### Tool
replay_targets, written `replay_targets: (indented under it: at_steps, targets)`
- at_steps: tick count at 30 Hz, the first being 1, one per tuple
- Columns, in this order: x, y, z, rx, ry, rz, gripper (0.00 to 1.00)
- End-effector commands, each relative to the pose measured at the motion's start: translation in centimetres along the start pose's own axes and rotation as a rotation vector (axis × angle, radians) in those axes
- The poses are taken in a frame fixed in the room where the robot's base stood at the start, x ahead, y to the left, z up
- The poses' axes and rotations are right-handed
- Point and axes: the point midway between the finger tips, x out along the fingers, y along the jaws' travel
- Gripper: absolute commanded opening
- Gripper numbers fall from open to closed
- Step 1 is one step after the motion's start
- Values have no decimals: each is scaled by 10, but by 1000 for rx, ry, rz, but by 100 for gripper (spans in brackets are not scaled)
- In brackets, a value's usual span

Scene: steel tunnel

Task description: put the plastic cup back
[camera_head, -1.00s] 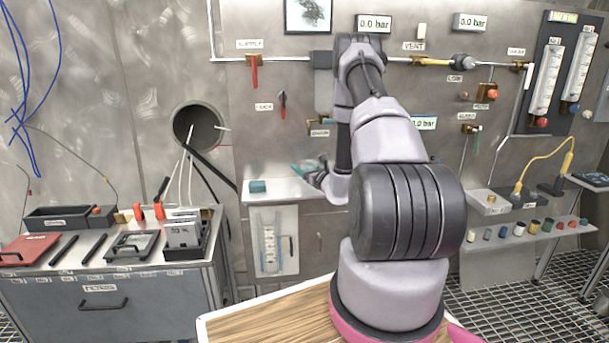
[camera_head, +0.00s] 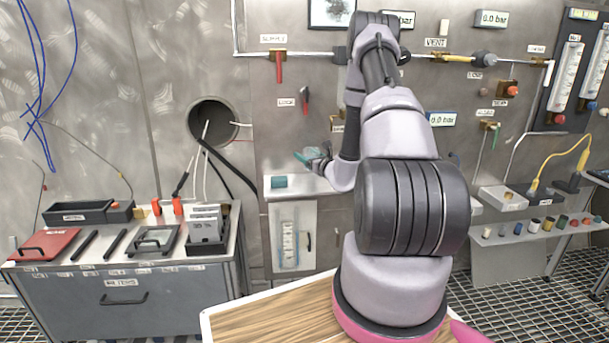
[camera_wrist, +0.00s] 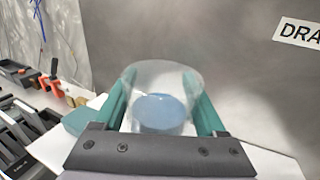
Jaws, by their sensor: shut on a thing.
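A clear plastic cup (camera_wrist: 163,78) sits between the teal fingers of my gripper (camera_wrist: 160,95) in the wrist view, with a finger against each side. A pale blue round area (camera_wrist: 162,113) shows through it; I cannot tell if this is its base or its contents. In the head view my gripper (camera_head: 308,157) is above the left part of a small wall shelf (camera_head: 318,186). The cup is small and hard to make out there.
A teal cylinder (camera_head: 279,182) stands on the shelf's left end, below and left of my gripper. A grey cabinet (camera_head: 128,290) with tools and boxes stands at the left. Wall pipes with a red-handled valve (camera_head: 279,68) run above. A wooden-topped surface (camera_head: 270,318) is in front.

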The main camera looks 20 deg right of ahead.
Motion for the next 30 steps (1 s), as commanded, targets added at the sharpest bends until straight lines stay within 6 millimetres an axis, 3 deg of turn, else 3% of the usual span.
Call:
replay_targets:
  at_steps: [13, 26, 27, 29, 30]
  targets:
    - [0, 1, -56, 1, 0, 1, 10]
    - [0, 1, -62, 0, -2, 1, 10]
    - [1, 1, -62, 0, -2, 1, 81]
    - [1, 1, -62, 0, -2, 1, 100]
    - [0, 1, -62, 0, -2, 1, 100]
